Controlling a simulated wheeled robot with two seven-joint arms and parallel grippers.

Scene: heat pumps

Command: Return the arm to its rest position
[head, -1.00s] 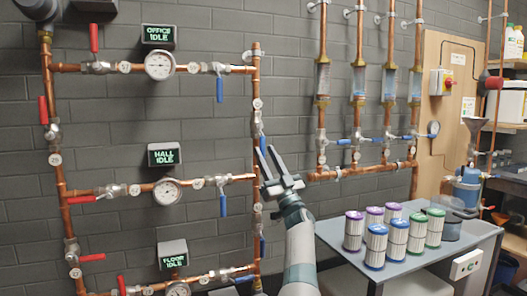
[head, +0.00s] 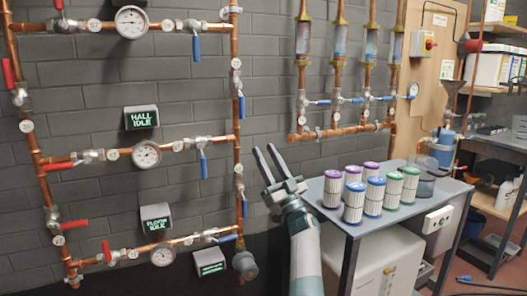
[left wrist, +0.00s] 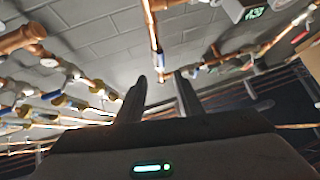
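My left gripper (head: 264,149) is raised in front of the grey brick wall, to the left of the filter table and to the right of the vertical copper pipe. Its two fingers point up, stand apart and have nothing between them. In the left wrist view the gripper (left wrist: 162,76) also shows two dark fingers apart, with wall and copper pipes beyond. My left arm reaches up from the bottom of the head view. My right gripper is not in view.
Copper pipes (head: 84,159) with gauges and red and blue valve handles line the wall at left. A grey table (head: 330,222) with several capped filters (head: 354,201) stands close to the right of my arm. A white box unit (head: 375,262) sits under it.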

